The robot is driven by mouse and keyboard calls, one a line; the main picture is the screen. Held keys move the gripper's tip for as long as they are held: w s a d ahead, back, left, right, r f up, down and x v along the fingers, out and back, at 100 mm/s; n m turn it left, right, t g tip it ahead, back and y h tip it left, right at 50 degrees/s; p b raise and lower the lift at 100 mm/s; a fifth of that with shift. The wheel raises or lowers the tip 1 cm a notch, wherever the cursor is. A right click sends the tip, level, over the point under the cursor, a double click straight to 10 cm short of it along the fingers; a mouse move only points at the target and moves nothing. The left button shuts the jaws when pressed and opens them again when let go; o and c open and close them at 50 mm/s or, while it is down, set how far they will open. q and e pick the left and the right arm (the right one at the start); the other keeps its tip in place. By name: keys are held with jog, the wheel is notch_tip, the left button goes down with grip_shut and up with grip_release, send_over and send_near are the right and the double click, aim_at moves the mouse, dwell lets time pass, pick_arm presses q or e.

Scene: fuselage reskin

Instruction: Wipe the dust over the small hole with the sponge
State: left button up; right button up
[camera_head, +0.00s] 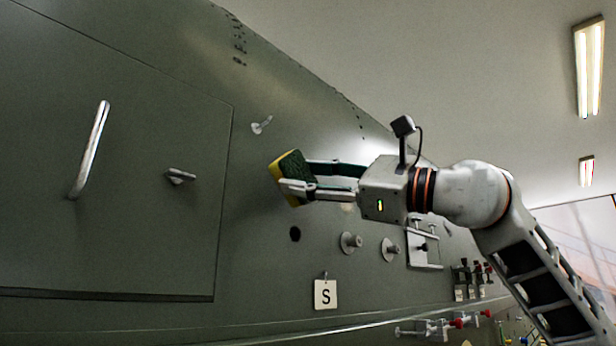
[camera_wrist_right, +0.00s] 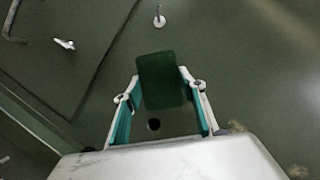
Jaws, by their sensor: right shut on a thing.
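The sponge (camera_head: 290,177), yellow with a dark green side, is held between the fingers of my right gripper (camera_head: 303,178), near the fuselage panel. In the right wrist view, its dark green face (camera_wrist_right: 162,80) sits between the fingertips of my right gripper (camera_wrist_right: 162,88). The small hole (camera_head: 295,234) is a dark round spot in the panel, just below the sponge. It also shows in the right wrist view (camera_wrist_right: 154,124), apart from the sponge. I cannot tell whether the sponge touches the panel. No clear dust shows around the hole. My left gripper is not in view.
A hatch with a bar handle (camera_head: 90,150) and a small latch (camera_head: 180,176) lies to the left. A peg (camera_head: 261,125) sticks out above the sponge. Round knobs (camera_head: 350,242) and a white "S" tag (camera_head: 325,294) are below and right of the hole.

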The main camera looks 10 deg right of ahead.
jog(key=shift+w+a+p, duration=0.35)
jog(key=shift+w+a, duration=0.25)
jog(key=shift+w, duration=0.25)
dwell(0.5)
jog(key=shift+w+d+p, duration=0.4)
jog(key=shift+w+d, duration=0.1)
jog(key=shift+d, duration=0.35)
jog(key=shift+w+d+p, duration=0.4)
jog(key=shift+w+d, duration=0.05)
jog(key=shift+d, duration=0.35)
jog(key=shift+w+d+p, duration=0.25)
jog(key=shift+w+d, duration=0.35)
jog(key=shift+d, duration=0.15)
jog(key=shift+w+d+p, duration=0.2)
jog(key=shift+w+d, duration=0.35)
jog(key=shift+d, duration=0.2)
jog(key=shift+s+a, duration=0.1)
jog(key=shift+s+a+b, duration=0.6)
jog(key=shift+s+a, duration=0.05)
jog(key=shift+a, duration=0.35)
jog(key=shift+s+a+b, duration=0.65)
jog(key=shift+a, duration=0.4)
jog(key=shift+s+a+b, duration=0.6)
jog(key=shift+s+a, duration=0.05)
jog(key=shift+a, duration=0.35)
jog(key=shift+s, duration=0.1)
